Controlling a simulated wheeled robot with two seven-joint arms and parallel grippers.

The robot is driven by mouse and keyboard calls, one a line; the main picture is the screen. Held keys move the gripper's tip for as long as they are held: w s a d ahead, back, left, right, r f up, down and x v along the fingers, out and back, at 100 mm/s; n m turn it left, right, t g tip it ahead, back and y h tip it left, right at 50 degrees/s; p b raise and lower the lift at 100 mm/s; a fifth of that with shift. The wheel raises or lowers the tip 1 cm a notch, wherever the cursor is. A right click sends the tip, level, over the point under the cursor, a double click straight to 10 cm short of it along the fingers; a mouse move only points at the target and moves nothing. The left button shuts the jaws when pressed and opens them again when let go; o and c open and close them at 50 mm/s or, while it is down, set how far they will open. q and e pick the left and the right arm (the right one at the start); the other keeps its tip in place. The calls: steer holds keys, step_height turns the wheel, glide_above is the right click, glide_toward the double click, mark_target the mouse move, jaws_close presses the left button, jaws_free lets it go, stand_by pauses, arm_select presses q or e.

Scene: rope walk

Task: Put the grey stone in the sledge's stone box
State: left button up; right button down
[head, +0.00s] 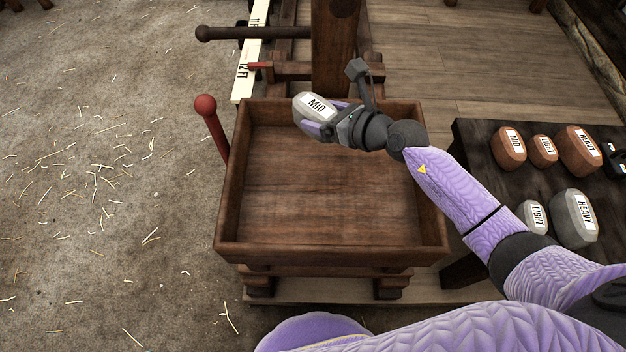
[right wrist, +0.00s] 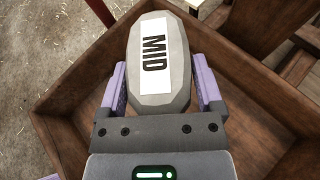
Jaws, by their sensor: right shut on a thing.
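A grey stone (head: 313,105) labelled MID is held in my right gripper (head: 322,112). The gripper is shut on it, above the far part of the sledge's stone box (head: 330,252). In the right wrist view the grey stone (right wrist: 160,60) sits between the two purple fingers (right wrist: 160,85), with the box (right wrist: 75,120) below and around it. The box is a wide open wooden tray, and the part of its floor that I see is bare. The part behind my right arm is hidden. My left gripper is not in view.
A dark table (head: 480,150) at the right holds brown stones (head: 508,148) and grey stones labelled LIGHT (head: 533,216) and HEAVY (head: 573,218). A red-knobbed lever (head: 207,108) stands left of the box. A wooden post (head: 334,45) rises behind it.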

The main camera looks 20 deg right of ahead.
steer(key=f, duration=0.3)
steer(key=shift+w+f+m, duration=0.1)
steer(key=shift+w+m, duration=0.2)
step_height(320, 180, down, 11)
steer(key=b, duration=0.9)
steer(key=shift+d, duration=0.1)
steer(key=shift+r, duration=0.4)
steer(key=shift+f, duration=0.25)
jaws_free()
steer(key=shift+r, duration=0.2)
steer(key=p+v, duration=0.3)
steer(key=v, duration=0.3)
steer(key=shift+s+r, duration=0.25)
steer(key=shift+r, duration=0.05)
steer(key=v, duration=0.4)
steer(key=shift+s+d+f, duration=0.1)
steer(key=shift+s+d, duration=0.05)
steer(key=shift+s, duration=0.25)
steer(key=shift+s+d, duration=0.1)
steer(key=shift+s, duration=0.1)
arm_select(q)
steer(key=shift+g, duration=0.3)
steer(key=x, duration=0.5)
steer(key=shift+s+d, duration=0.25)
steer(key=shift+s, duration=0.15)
